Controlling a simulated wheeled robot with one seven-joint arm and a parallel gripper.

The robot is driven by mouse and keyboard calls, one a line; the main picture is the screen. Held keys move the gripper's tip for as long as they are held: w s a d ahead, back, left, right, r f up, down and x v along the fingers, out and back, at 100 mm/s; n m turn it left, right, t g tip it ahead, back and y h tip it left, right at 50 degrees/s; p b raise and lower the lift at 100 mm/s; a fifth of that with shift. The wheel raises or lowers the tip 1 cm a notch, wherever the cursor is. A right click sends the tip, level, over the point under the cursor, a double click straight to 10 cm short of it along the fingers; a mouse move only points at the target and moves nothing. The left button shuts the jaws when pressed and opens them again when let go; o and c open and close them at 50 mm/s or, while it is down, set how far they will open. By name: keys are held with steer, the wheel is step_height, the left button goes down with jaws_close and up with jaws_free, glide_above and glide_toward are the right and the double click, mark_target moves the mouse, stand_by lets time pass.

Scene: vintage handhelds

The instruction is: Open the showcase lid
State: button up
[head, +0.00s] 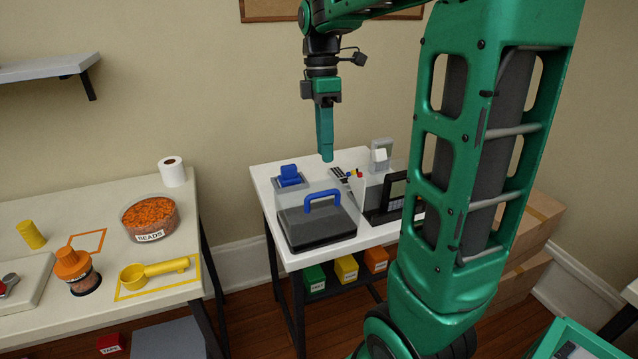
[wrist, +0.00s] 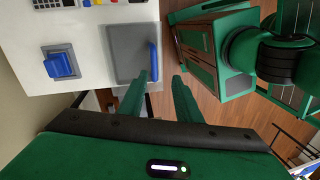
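The showcase (head: 305,235) is a low dark box on the white table, with a grey lid that looks shut. A blue handle (head: 323,200) stands up from the lid. In the wrist view the grey lid (wrist: 122,50) lies at the table's edge, with the blue handle (wrist: 153,58) along its right side. My gripper (head: 327,158) points down above the showcase, apart from the handle. In the wrist view my gripper (wrist: 163,77) shows its two green fingers spread with nothing between them.
A blue block on a grey stand (head: 290,177) is behind the showcase, and a clear case with dark devices (head: 385,200) is to its right. Coloured bins (head: 346,268) sit below the tabletop. A worktable (head: 50,225) with a bead tub (head: 150,218) stands at left.

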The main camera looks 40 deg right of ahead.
steer(key=w+n, duration=0.2)
glide_above(316, 201)
steer(key=s, duration=0.2)
steer(key=f, duration=1)
steer(key=shift+s+a, duration=0.1)
steer(key=shift+s, duration=0.1)
jaws_close()
